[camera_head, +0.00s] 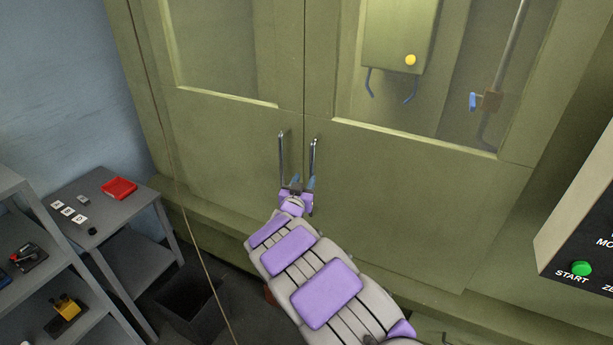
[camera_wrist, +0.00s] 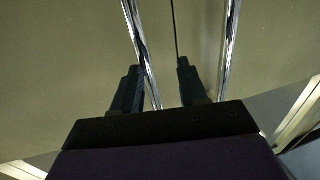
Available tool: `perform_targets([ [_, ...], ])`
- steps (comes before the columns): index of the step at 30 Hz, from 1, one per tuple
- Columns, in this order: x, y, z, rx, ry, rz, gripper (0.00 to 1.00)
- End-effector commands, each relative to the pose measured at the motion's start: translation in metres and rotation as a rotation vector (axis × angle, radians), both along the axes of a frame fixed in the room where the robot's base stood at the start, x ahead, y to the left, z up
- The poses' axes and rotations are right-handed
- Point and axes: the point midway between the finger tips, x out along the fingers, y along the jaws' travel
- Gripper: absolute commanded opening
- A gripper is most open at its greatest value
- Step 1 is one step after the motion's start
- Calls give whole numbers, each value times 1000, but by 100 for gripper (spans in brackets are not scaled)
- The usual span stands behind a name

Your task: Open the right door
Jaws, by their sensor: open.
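The right door (camera_head: 400,195) of the green cabinet looks closed, level with the left door (camera_head: 225,140) at the centre seam. Its upright chrome handle (camera_head: 313,155) stands just right of the seam, and the left door's handle (camera_head: 281,155) just left of it. My gripper (camera_head: 301,183) is open at the handles' lower ends. The wrist view appears turned over, so its left rod (camera_wrist: 140,45) seems to be the right door's handle. That rod runs between the two dark fingers of my gripper (camera_wrist: 160,78), nearer the left finger. Contact cannot be told.
A grey side table (camera_head: 110,215) with a red tray (camera_head: 119,188) stands at the left, beside a grey shelf (camera_head: 40,235). A control box with a green start button (camera_head: 581,268) juts in at the right. A cable (camera_head: 190,225) hangs left of my arm.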

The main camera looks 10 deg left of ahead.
Motion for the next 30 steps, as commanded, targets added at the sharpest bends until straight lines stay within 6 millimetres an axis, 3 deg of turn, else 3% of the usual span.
perform_targets([
  [3, 19, -13, 6, 6, -12, -13, 40],
  [7, 29, -13, 6, 6, -13, -12, 40],
  [20, 32, -5, 5, -3, -11, -9, 40],
  [30, 31, -8, 6, 0, -12, -8, 8],
])
